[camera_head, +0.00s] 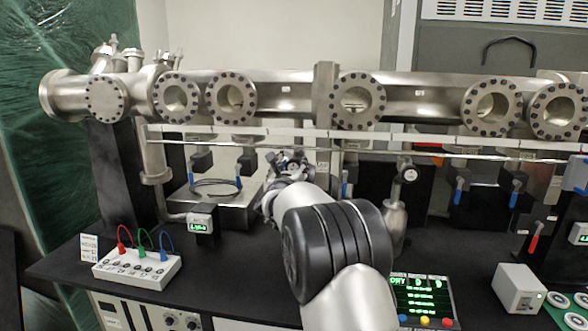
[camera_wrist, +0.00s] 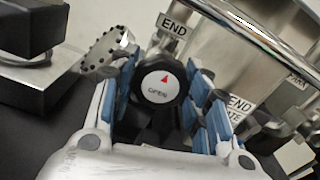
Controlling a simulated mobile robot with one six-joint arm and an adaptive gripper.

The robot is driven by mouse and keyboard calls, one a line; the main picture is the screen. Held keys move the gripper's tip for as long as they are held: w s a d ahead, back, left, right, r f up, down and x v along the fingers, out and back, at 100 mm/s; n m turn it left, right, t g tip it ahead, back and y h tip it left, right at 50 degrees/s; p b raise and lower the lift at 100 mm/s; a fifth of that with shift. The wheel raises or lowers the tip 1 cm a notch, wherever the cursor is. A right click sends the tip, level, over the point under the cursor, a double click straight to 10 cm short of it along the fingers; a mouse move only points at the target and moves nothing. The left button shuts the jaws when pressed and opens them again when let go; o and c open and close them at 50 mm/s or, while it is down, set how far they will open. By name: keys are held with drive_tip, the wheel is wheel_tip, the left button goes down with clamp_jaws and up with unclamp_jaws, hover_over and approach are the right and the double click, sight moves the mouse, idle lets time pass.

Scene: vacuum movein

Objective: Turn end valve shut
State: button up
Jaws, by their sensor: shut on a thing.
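The end valve's round black knob (camera_wrist: 160,85) sits between my gripper's two blue-padded fingers in the wrist view. Its white face carries a red arrow and the word OPEN, and the arrow points nearly straight up. My gripper (camera_wrist: 158,108) is shut on this knob, with a finger on each side. A label reading END (camera_wrist: 174,26) is above it. In the head view my gripper (camera_head: 287,168) is at the pipe line's middle, below the large chamber, and my own arm hides most of the knob there.
A long steel chamber (camera_head: 290,88) with several round ports runs across the back. A thin rail (camera_wrist: 250,37) passes close above the knob. Blue-handled valves (camera_head: 459,190) hang at the right. A white box with coloured leads (camera_head: 137,268) stands front left. A gauge (camera_head: 409,174) is right of my arm.

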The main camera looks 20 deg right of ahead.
idle(0.5)
drive_tip(key=o, duration=1.1)
drive_tip(key=shift+c, duration=0.2)
drive_tip(key=v, duration=1.2)
